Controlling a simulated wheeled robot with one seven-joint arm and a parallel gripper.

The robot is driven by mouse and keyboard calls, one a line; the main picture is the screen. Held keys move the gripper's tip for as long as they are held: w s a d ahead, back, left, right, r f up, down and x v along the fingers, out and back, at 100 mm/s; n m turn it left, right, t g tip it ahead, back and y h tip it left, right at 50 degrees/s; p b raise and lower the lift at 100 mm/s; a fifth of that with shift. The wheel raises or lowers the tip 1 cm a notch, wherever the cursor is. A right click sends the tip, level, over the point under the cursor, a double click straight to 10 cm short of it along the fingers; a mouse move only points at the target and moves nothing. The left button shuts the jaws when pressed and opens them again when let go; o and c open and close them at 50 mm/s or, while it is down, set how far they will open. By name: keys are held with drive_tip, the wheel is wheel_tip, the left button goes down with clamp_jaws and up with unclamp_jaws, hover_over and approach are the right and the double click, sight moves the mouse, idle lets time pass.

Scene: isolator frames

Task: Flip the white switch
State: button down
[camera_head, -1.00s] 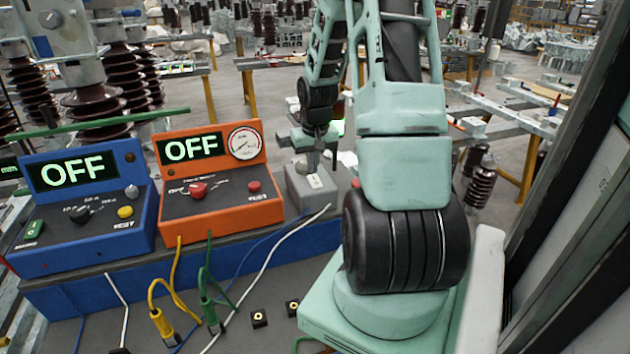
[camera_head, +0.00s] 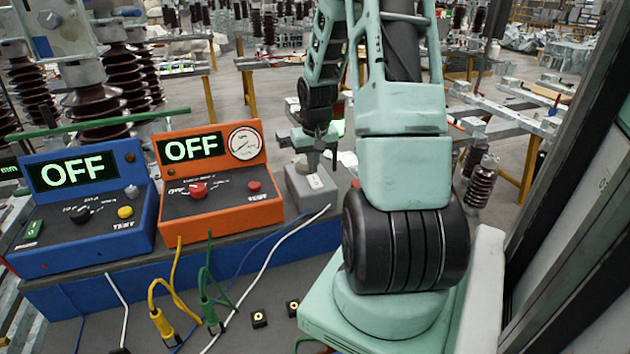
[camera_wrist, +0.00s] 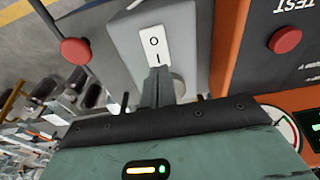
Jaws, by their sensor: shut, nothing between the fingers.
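The white switch (camera_wrist: 154,41) is a rocker marked O and I on a small grey box; in the wrist view it lies just beyond my fingertips. In the head view the switch (camera_head: 315,181) sits on the top face of the grey box (camera_head: 304,196), right of the orange unit. My gripper (camera_head: 318,165) is shut and empty, pointing down over the box. In the wrist view my gripper (camera_wrist: 157,72) has its tips at the I end of the rocker. I cannot tell whether they touch it.
An orange unit (camera_head: 222,216) and a blue unit (camera_head: 80,245), both showing OFF, stand left of the box. A red button (camera_wrist: 76,51) is near the grey box in the wrist view. Yellow and green cables (camera_head: 205,280) hang in front.

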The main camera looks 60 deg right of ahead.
sight(313, 177)
drive_tip(key=shift+f+b, duration=0.65)
drive_tip(key=shift+f, duration=0.25)
idle(0.8)
wheel_tip(313, 177, up, 7)
drive_tip(key=p, duration=0.6)
drive_tip(key=shift+r, duration=0.1)
idle(0.9)
